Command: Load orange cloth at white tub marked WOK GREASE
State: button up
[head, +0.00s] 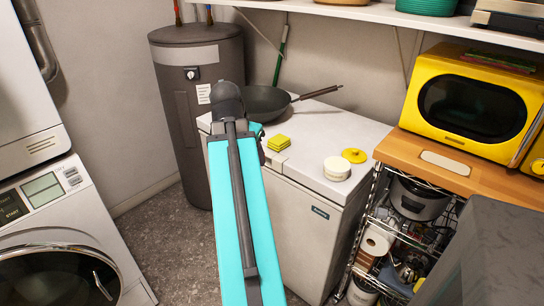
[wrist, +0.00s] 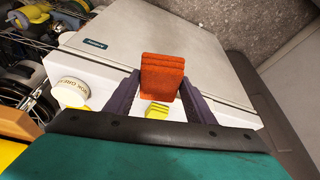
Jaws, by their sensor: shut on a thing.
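The orange cloth (wrist: 162,72) is a folded, layered block held upright between the two dark fingers of my gripper (wrist: 160,80) in the wrist view. The gripper is shut on it above the white chest top. The white tub marked WOK GREASE (wrist: 72,92) stands left of the gripper in the wrist view, apart from it. In the head view the tub (head: 337,168) stands near the front right of the chest top. My arm hides the cloth and most of the gripper in the head view.
A stack of yellow sponges (head: 279,142) and a dark wok (head: 264,103) share the chest top (head: 335,130). A yellow lid (head: 354,155) lies beside the tub. A yellow microwave (head: 470,105) and wire rack (head: 400,225) stand right. A washer (head: 60,250) stands left.

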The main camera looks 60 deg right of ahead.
jog(key=w+a+r+n+t+p, duration=0.1)
jog(key=w+a+r+n+p, duration=0.15)
jog(key=w+a, duration=0.45)
jog(key=w+a+r+n+t+y+p, duration=0.1)
jog(key=w+a+r+n+p, duration=0.25)
jog(key=w, duration=0.55)
jog(key=w+a+r+n+t+p, duration=0.1)
jog(key=w+a+n+p, duration=0.15)
jog(key=w+a, duration=0.5)
jog(key=w+a+r+n+y+p, duration=0.1)
jog(key=w+a+r+n+p, duration=0.2)
jog(key=a, duration=1.2)
jog(key=w+a+r+n+t+y+p, duration=0.1)
jog(key=w+a+n, duration=0.5)
jog(key=a, duration=0.9)
notch_tip(320, 180, up, 2)
jog(key=w+y+p, duration=0.1)
jog(key=w+p, duration=0.1)
jog(key=shift+w, duration=0.3)
jog(key=shift+n+t, duration=0.25)
jog(key=shift+t, duration=0.05)
